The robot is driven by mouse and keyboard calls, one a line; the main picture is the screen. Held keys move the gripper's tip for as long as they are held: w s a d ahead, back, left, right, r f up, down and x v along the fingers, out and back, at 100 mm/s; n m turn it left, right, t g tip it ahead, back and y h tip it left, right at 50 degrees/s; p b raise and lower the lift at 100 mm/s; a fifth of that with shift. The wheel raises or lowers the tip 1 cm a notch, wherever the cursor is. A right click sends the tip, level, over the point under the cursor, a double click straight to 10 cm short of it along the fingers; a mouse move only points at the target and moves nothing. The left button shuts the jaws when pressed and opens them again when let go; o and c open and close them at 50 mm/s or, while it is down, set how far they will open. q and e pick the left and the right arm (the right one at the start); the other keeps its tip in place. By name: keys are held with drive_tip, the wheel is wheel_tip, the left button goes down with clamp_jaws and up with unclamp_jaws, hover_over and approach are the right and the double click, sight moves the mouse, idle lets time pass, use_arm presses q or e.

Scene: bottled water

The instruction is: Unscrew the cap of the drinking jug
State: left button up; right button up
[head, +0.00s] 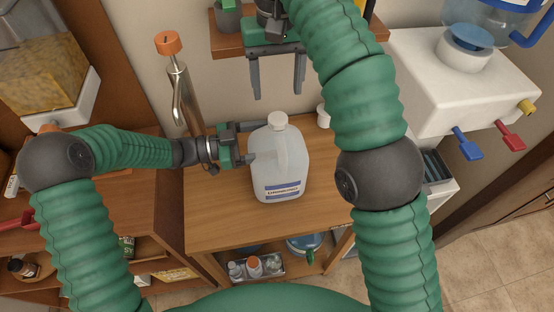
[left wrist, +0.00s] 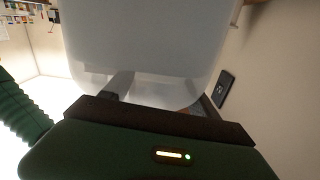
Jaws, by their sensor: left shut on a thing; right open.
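The drinking jug (head: 281,166) is translucent white with a blue-striped label and stands upright on the wooden table. Its white cap (head: 278,120) is on top of its neck. My left gripper (head: 262,141) comes in from the left and is shut on the jug's upper body. In the left wrist view the jug (left wrist: 140,40) fills the top middle, close to the gripper, with one dark finger against it. My right gripper (head: 278,78) is open and empty, pointing down behind and above the cap, apart from it. The left fingertips are partly hidden by the jug.
A white water dispenser (head: 460,80) with blue and red taps is at the right. A wall shelf (head: 228,45) is behind my right gripper. The table front (head: 240,225) is clear.

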sight(278, 117)
use_arm(q)
clamp_jaws()
use_arm(e)
drive_tip(key=m, duration=0.2)
drive_tip(key=shift+m, duration=0.3)
drive_tip(key=m, duration=1)
drive_tip(key=shift+f+m, duration=0.1)
drive_tip(key=shift+m, duration=0.3)
use_arm(q)
drive_tip(key=shift+w, duration=0.1)
use_arm(e)
wheel_tip(278, 117, down, 8)
drive_tip(key=shift+r, duration=0.1)
drive_tip(key=shift+c, duration=0.4)
